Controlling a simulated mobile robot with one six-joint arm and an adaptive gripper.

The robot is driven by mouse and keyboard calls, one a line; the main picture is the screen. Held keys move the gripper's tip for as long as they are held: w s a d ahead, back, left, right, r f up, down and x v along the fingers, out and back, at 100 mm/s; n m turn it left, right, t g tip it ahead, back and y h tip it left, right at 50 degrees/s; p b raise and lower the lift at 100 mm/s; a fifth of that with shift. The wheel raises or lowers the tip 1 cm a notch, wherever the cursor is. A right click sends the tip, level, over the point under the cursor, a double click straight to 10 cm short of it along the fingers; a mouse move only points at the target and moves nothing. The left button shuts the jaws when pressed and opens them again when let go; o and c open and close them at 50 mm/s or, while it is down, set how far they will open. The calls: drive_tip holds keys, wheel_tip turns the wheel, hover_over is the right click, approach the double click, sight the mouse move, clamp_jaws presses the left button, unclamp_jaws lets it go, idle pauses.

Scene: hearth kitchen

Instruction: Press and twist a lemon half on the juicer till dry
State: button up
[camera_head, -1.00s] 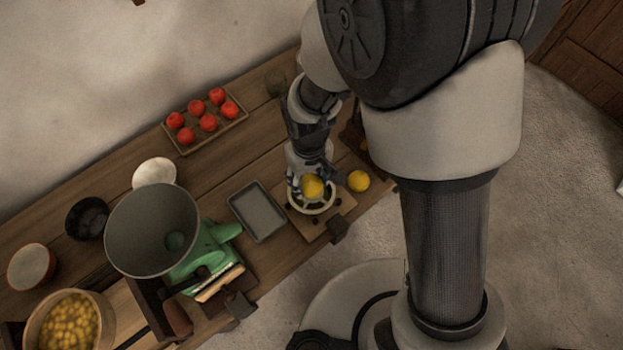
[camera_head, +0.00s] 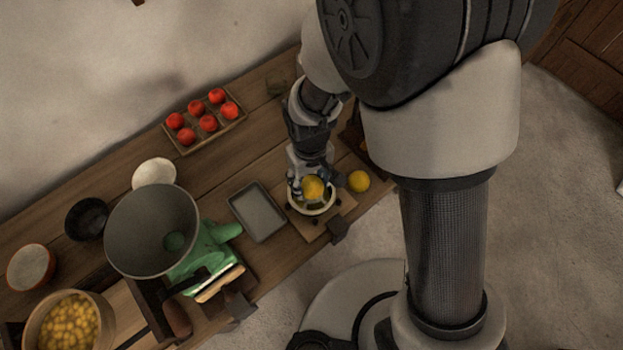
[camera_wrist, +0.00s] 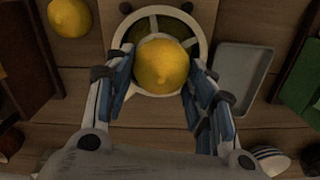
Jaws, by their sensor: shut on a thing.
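A yellow lemon half (camera_head: 313,187) is between the fingers of my gripper (camera_head: 312,186), over the round white-rimmed juicer (camera_head: 318,210). In the wrist view my gripper (camera_wrist: 160,80) is shut on the lemon half (camera_wrist: 162,66), with a blue-padded finger on each side. The white juicer rim (camera_wrist: 140,15) and its spokes show around and behind the lemon. The lemon hides the juicer's middle, so I cannot tell whether they touch. A second lemon (camera_head: 358,181) lies on the table right of the juicer and shows in the wrist view (camera_wrist: 70,17).
A grey metal tray (camera_head: 257,212) lies left of the juicer, close beside it. Further left is a green machine with a large grey bowl (camera_head: 150,230). A tray of red tomatoes (camera_head: 205,120) is at the back. The juicer's board (camera_head: 345,203) is near the table's front edge.

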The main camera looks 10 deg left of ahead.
sight(310, 179)
drive_tip(key=n, duration=0.6)
drive_tip(key=shift+w+n, duration=0.15)
drive_tip(key=shift+n, duration=0.25)
drive_tip(key=shift+r, duration=0.1)
drive_tip(key=shift+r+p, duration=2.85)
drive_tip(key=shift+r, duration=0.6)
